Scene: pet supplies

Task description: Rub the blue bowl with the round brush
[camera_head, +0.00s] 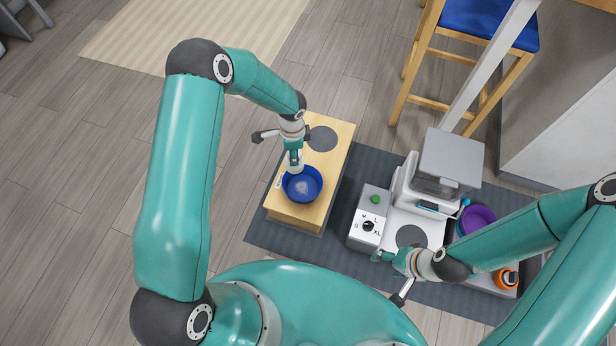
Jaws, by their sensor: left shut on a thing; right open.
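The blue bowl (315,190) stands on the light wooden bench at the centre, with a pale grey patch on its inner bottom. My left gripper (293,154) points down at the bowl's far rim. It is shut on a small, pale thing, apparently the round brush (295,166), mostly hidden by the gripper. The brush end is at or just inside the far rim; I cannot tell whether it touches the bowl. My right gripper (391,260) is open and empty, near the front of the white machine.
The wooden bench (334,160) has a dark round patch behind the bowl. To the right stand a white machine (404,196) with a dial panel, a purple bowl (478,218) and an orange item (507,278). A blue-seated chair (490,22) is behind. The floor left is clear.

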